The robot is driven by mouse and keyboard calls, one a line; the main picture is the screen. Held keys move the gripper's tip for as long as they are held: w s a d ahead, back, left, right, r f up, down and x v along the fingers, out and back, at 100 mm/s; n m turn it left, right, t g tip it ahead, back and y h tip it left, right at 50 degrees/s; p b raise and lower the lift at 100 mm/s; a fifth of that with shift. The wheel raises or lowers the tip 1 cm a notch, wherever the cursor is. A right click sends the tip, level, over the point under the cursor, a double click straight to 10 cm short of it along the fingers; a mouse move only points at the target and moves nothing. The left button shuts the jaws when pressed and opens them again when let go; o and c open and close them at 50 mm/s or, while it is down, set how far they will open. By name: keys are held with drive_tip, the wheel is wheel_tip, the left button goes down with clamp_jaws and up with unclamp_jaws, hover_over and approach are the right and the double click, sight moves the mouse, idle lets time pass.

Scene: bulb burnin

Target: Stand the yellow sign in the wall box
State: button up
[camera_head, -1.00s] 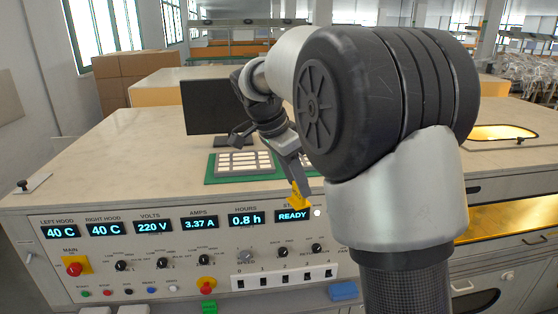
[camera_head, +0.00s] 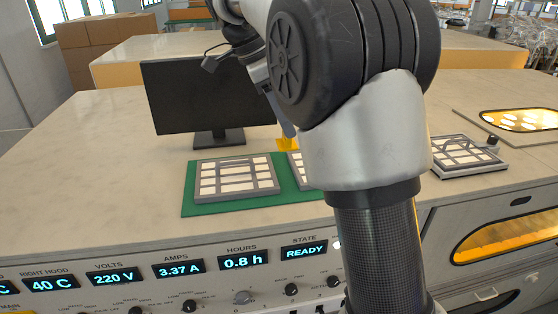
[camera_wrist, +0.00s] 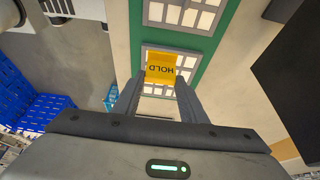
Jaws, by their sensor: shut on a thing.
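The yellow sign (camera_wrist: 161,68), marked HOLD, is between the fingertips of my gripper (camera_wrist: 160,84) in the wrist view. My gripper is shut on it. In the head view only a small part of the yellow sign (camera_head: 287,144) shows, in front of the monitor's base side and above the green mat's back edge; my arm covers most of the gripper. I cannot make out a wall box for certain in either current view.
A green mat (camera_head: 189,197) carries gridded trays (camera_head: 237,176); a black monitor (camera_head: 200,95) stands behind. Another gridded tray (camera_head: 466,157) is at right. The bench top is clear at left. The control panel (camera_head: 215,285) fronts it. Blue crates (camera_wrist: 35,95) are on the floor.

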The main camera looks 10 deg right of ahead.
sight(284, 141)
drive_tip(key=f, duration=0.5)
drive_tip(key=shift+s+f, duration=0.15)
drive_tip(key=shift+s, duration=0.05)
drive_tip(key=shift+f, duration=2.25)
drive_tip(key=shift+f, duration=0.15)
drive_tip(key=o, duration=1.1)
drive_tip(key=shift+c, duration=0.2)
